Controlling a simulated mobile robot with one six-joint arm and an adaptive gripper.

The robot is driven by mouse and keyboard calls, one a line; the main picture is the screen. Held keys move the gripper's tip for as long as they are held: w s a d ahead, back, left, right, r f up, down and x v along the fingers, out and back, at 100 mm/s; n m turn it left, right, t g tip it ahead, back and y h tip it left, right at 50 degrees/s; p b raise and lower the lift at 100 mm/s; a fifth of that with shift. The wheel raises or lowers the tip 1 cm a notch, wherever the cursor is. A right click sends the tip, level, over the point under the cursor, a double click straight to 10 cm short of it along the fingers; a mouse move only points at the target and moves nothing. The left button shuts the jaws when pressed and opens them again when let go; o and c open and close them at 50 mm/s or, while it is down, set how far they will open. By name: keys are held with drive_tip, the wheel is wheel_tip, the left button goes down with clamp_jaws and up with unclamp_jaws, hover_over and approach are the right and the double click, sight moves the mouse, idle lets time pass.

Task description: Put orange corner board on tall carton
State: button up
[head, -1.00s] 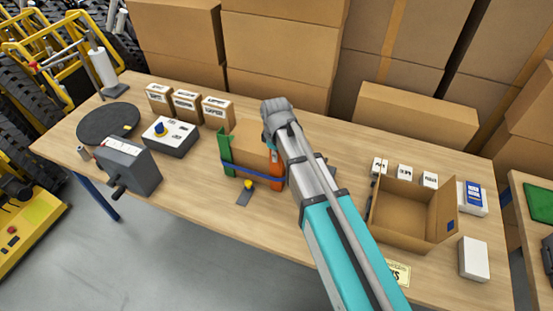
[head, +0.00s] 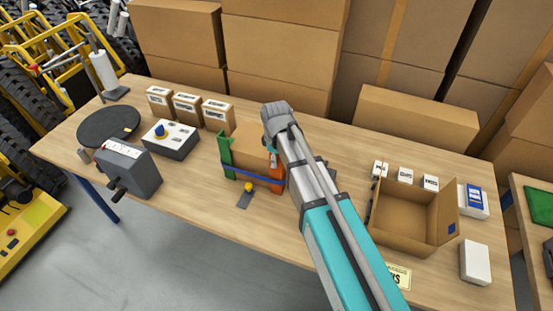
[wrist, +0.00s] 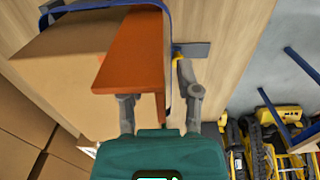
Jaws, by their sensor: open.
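The tall carton (head: 255,148) stands on the table and also fills the upper left of the wrist view (wrist: 65,65). The orange corner board (head: 277,173) is at the carton's right edge, inside the blue strap (head: 250,172). It shows large in the wrist view (wrist: 140,55), against the carton. A green corner board (head: 226,155) is at the carton's left edge. My gripper (wrist: 160,90) is open, with one finger on each side of the orange board's near end. I cannot tell whether the fingers touch it. In the head view my arm hides part of the gripper.
A yellow-knobbed strap tool (head: 247,189) sits before the carton. An open box (head: 410,232) and small white boxes are at the right. A control box (head: 170,139), a grey machine (head: 130,167) and labelled cartons (head: 187,106) are at the left.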

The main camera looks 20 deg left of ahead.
drive_tip(key=shift+r, duration=0.1)
wheel_tip(320, 180, up, 12)
drive_tip(key=p, duration=1.2)
idle(1.0)
drive_tip(key=s+d+m, duration=0.3)
drive_tip(key=d+m, duration=0.5)
drive_tip(key=d, duration=1)
drive_tip(key=s+d+m, duration=0.2)
drive_tip(key=d+m, duration=0.7)
drive_tip(key=d, duration=0.9)
drive_tip(key=shift+s+d, duration=0.4)
